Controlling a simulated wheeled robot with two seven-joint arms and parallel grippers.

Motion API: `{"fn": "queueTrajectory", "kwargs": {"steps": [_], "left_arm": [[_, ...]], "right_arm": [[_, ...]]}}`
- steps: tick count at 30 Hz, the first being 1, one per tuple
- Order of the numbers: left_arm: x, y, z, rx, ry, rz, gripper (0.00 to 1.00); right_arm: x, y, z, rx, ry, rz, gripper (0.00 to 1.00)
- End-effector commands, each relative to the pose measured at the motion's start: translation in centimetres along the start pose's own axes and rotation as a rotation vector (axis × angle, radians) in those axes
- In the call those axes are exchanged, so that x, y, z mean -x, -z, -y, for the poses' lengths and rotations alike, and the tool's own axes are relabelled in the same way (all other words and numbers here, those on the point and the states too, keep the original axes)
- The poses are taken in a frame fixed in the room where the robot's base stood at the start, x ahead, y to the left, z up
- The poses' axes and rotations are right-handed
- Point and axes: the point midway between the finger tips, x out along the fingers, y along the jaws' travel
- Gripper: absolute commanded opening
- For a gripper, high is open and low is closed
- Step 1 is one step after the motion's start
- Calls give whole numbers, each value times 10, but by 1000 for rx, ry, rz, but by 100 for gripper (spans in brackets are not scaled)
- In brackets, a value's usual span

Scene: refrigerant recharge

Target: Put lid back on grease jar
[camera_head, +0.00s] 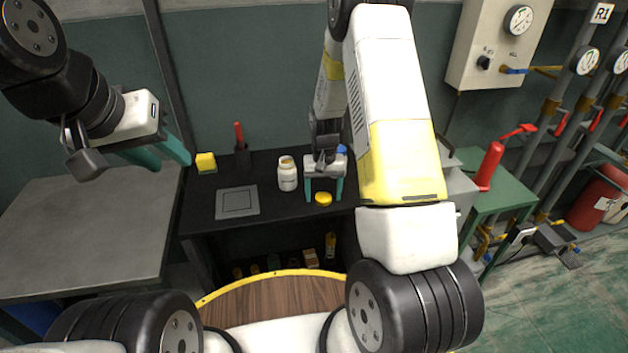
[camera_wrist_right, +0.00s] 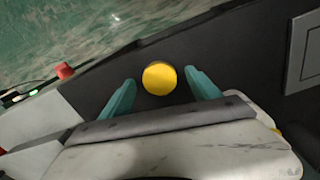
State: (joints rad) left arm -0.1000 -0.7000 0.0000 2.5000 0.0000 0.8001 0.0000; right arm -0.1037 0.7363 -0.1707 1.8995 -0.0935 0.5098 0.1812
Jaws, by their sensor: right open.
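The yellow lid (camera_head: 323,199) lies on the black bench near its front edge. It also shows in the right wrist view (camera_wrist_right: 159,78). The white grease jar (camera_head: 287,178) stands upright and uncovered to the left of the lid, with yellowish-brown content at its mouth. My right gripper (camera_head: 324,198) is open, pointing down, with its teal fingers on either side of the lid and a gap at each side. Whether the fingertips touch the bench I cannot tell. My left gripper (camera_head: 174,163) is raised at the left, its fingers apart and empty.
A yellow block (camera_head: 206,162), a dark holder with a red-handled tool (camera_head: 241,150) and a grey square plate (camera_head: 237,202) are on the bench. A grey table (camera_head: 85,235) stands left. A green table (camera_head: 492,195) with a red bottle (camera_head: 490,165) stands right.

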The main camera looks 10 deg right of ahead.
Motion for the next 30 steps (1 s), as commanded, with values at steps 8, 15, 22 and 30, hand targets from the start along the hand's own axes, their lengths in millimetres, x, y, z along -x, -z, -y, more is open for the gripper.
{"fn": "queueTrajectory", "kwargs": {"steps": [8,15,22,30], "left_arm": [[0,0,0,0,0,0,36],[0,0,0,0,0,0,36],[0,0,0,0,0,0,36],[0,0,0,0,0,0,36]], "right_arm": [[0,0,0,0,0,0,53],[0,0,0,0,0,0,8],[0,0,0,0,0,0,8],[15,1,0,0,0,-2,8]]}}
